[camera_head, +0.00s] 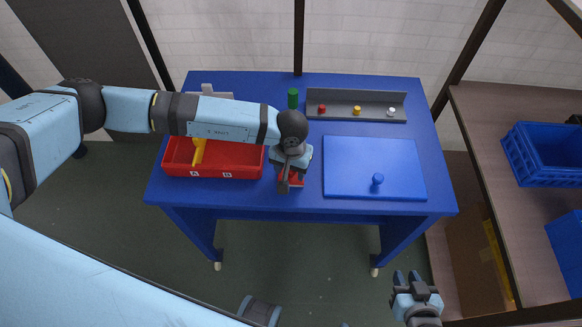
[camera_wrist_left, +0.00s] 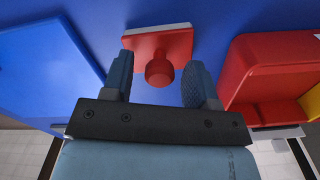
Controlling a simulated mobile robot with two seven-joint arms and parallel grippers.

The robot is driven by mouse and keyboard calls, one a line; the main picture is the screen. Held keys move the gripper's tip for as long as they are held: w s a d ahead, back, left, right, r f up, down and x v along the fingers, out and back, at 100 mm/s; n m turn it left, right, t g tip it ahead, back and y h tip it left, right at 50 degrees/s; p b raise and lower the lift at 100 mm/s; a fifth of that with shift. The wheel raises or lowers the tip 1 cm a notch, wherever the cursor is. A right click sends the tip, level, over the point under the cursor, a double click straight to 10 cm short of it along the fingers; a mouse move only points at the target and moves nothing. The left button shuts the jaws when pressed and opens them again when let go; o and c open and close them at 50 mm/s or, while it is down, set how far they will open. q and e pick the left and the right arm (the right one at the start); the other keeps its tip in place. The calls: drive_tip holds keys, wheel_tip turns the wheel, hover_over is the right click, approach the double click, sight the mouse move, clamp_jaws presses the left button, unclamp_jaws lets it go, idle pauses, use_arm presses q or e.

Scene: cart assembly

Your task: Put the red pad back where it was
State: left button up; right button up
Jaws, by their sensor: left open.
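The red pad (camera_wrist_left: 178,42), a flat red plate with a round red knob (camera_wrist_left: 159,70), lies on the blue table between the red bin and the blue board. In the head view only part of the red pad (camera_head: 296,180) shows under my left gripper (camera_head: 288,184). My left gripper (camera_wrist_left: 158,82) is open, with a finger on each side of the knob in the left wrist view. Whether the fingers touch the knob or are level with it I cannot tell. My right gripper (camera_head: 408,279) is open and empty, in front of the table at the lower right.
A red bin (camera_head: 213,174) marked A and B, with a yellow part (camera_head: 199,151), stands left of the pad. A blue board (camera_head: 350,183) with a blue knob lies right. Behind are a grey rack (camera_head: 340,112) with small coloured knobs and a green cylinder (camera_head: 293,98).

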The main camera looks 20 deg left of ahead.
use_arm(q)
wheel_tip(320, 180, up, 12)
drive_tip(key=b, duration=0.1)
drive_tip(key=shift+s+d+f, duration=0.1)
drive_tip(key=shift+f, duration=0.05)
idle(0.5)
